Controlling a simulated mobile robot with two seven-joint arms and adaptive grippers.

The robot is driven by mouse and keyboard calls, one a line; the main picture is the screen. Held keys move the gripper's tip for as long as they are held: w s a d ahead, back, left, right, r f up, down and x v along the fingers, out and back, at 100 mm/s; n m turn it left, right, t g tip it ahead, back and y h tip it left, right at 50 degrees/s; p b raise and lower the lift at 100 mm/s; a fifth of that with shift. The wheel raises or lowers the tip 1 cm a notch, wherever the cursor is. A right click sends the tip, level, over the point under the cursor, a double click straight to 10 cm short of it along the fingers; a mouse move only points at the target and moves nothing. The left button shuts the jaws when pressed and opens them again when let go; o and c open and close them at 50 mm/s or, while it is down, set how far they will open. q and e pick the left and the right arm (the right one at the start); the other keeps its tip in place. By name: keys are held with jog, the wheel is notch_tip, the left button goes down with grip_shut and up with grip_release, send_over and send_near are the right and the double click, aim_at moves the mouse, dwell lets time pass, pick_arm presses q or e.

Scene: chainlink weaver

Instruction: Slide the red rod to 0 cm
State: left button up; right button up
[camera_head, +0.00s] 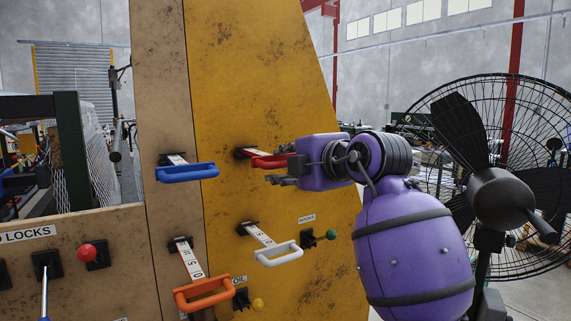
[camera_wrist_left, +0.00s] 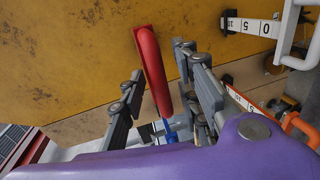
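The red rod's handle (camera_head: 270,161) sticks out from the yellow panel, with a short piece of its scale strip showing and no readable number. In the left wrist view the red handle (camera_wrist_left: 152,68) runs between the two grey fingers of my left gripper (camera_wrist_left: 160,75). Those fingers are apart, with gaps beside the handle, so the gripper looks open around it. In the head view my left gripper (camera_head: 284,170) is at the right end of the handle, which it partly hides. I cannot tell whether a finger touches it. My right gripper is not in view.
A blue handle (camera_head: 187,173) is left of the red one. A white handle (camera_head: 278,254) and an orange handle (camera_head: 203,293) are below, with numbered strips. A green knob (camera_head: 331,235) and a red knob (camera_head: 87,252) project. A large fan (camera_head: 500,195) stands at right.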

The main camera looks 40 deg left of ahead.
aim_at(263, 154)
pick_arm(q)
grip_shut()
jog(key=x, duration=0.3)
jog(key=r+x, duration=0.1)
jog(key=x, duration=0.3)
jog(key=r+x, duration=0.1)
jog(key=x, duration=0.2)
jog(key=shift+w+a+r+p, duration=0.1)
jog(key=shift+w+a+p, duration=0.15)
jog(key=shift+a+p, duration=0.1)
jog(key=shift+o, duration=0.4)
grip_release()
jog(key=shift+d+r, duration=0.1)
jog(key=shift+d, duration=0.05)
jog(key=shift+o, duration=0.3)
